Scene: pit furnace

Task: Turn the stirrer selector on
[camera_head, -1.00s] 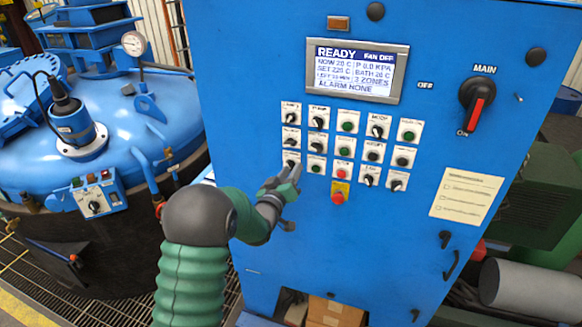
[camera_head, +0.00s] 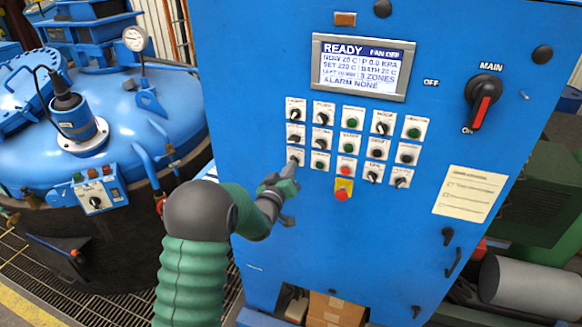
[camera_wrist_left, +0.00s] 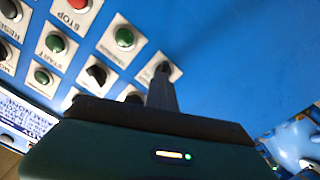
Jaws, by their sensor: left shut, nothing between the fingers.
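The blue control cabinet (camera_head: 390,235) carries a grid of white-plated selectors and buttons. The label naming the stirrer selector is too small to read. My left gripper (camera_head: 291,168) is shut and empty, with its tips at the bottom-left selector (camera_head: 295,157), partly covering it. In the left wrist view the narrow fingers (camera_wrist_left: 162,88) reach a black knob on a white plate (camera_wrist_left: 172,67). I cannot tell whether they touch the knob. Its label is hidden or blurred. My right gripper is not in view.
The display (camera_head: 359,68) reads READY and FAN OFF. A red emergency button (camera_head: 343,189) sits below the grid, close to the right of my gripper. Neighbouring controls include a green button (camera_wrist_left: 124,37). The main switch (camera_head: 482,100) is far right; the blue furnace lid (camera_head: 130,115) is left.

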